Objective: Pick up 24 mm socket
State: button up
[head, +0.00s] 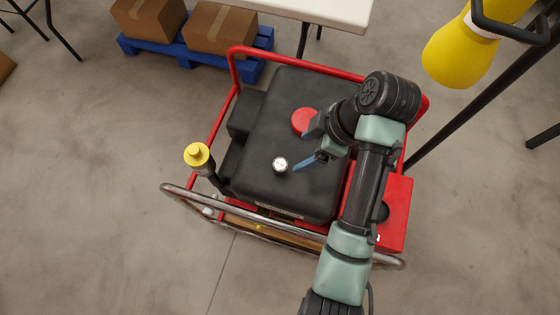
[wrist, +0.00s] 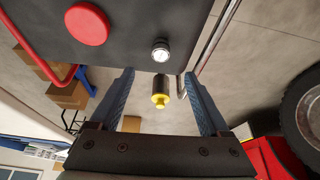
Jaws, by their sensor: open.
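A small silver cylinder with a pale round top (head: 280,164), which I take to be the 24 mm socket, stands on the black top of the red-framed pump unit (head: 260,130). No size marking is readable. It also shows in the wrist view (wrist: 160,50), centred beyond my fingertips. My gripper (wrist: 160,74) is open and empty, its two blue fingers spread wide on either side of the socket's line. In the head view my gripper (head: 303,163) is just to the right of the socket, apart from it. Part of the far finger is hidden there.
A red round cap (head: 305,121) sits on the same black top. A yellow-capped black cylinder (head: 198,155) stands at the unit's left edge. Red and chrome rails (head: 290,56) surround the unit. A yellow object (head: 462,50) hangs at upper right. Open floor lies left.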

aim_at(280, 164)
jog(key=b+x, duration=0.5)
jog(key=x, duration=0.2)
jog(key=shift+s, duration=0.1)
jog(key=shift+a+b+x, duration=0.1)
jog(key=shift+b+x, duration=0.3)
jog(key=shift+x, duration=1)
jog(key=shift+a+b+x, duration=0.15)
jog(key=shift+b+x, duration=0.2)
jog(key=shift+x, duration=1.1)
jog(key=shift+r, duration=0.15)
jog(key=shift+c, duration=0.3)
grip_shut()
